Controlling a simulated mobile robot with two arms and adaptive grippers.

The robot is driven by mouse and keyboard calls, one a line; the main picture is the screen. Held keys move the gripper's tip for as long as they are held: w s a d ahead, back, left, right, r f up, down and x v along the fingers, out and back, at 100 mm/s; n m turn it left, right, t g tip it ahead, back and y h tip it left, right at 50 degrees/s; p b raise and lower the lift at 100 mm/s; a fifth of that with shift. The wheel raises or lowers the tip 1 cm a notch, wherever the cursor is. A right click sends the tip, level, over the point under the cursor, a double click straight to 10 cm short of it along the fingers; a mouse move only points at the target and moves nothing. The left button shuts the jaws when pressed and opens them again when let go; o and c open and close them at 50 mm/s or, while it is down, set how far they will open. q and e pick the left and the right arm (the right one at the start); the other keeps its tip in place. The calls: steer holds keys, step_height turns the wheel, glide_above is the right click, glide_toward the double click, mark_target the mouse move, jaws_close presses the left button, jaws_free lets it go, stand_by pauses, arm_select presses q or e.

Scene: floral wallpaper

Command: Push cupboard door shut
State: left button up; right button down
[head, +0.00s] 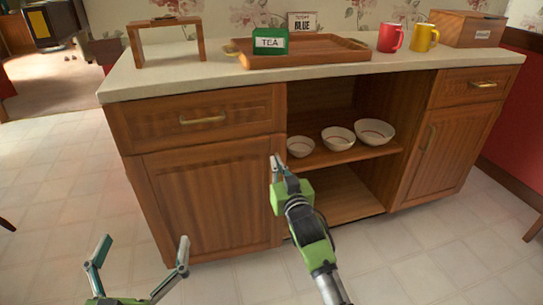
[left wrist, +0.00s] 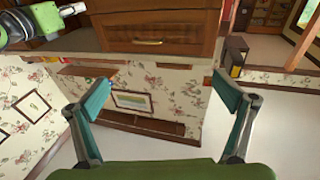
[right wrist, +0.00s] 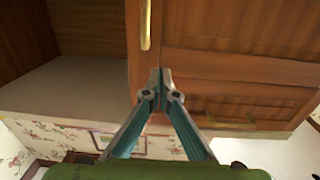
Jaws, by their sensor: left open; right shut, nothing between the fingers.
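The wooden cupboard has a left door (head: 210,200) under a drawer and a right door (head: 436,148) with a brass handle. Both doors look about flush with the front; I cannot tell whether the left one has a small gap. My right gripper (head: 276,162) is shut and empty at the left door's right edge, near its top. In the right wrist view the closed fingertips (right wrist: 161,72) are close to that edge, beside the door's brass handle (right wrist: 146,22); contact is unclear. My left gripper (head: 138,245) is open and empty, low in front of the left door.
The middle section is open, with three bowls (head: 338,139) on its shelf. The worktop holds a wooden stand (head: 165,24), a tray (head: 340,48) with a green tea box (head: 270,41), red (head: 390,37) and yellow (head: 423,37) mugs, and a wooden box (head: 468,28).

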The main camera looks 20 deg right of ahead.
mark_target(269, 147)
steer(key=w+b, duration=0.2)
steer(key=w, duration=0.3)
steer(key=shift+w, duration=0.35)
arm_select(q)
steer(key=s+r+t+h, duration=0.1)
steer(key=s+r+t, duration=0.1)
steer(key=r, duration=0.3)
steer(key=s+r+t+h, duration=0.1)
steer(key=s+r+t, duration=0.2)
steer(key=r, duration=0.3)
steer(key=shift+r+t, duration=0.15)
steer(key=shift+t, duration=0.65)
arm_select(e)
steer(key=shift+w, duration=0.3)
arm_select(q)
steer(key=shift+w, duration=0.15)
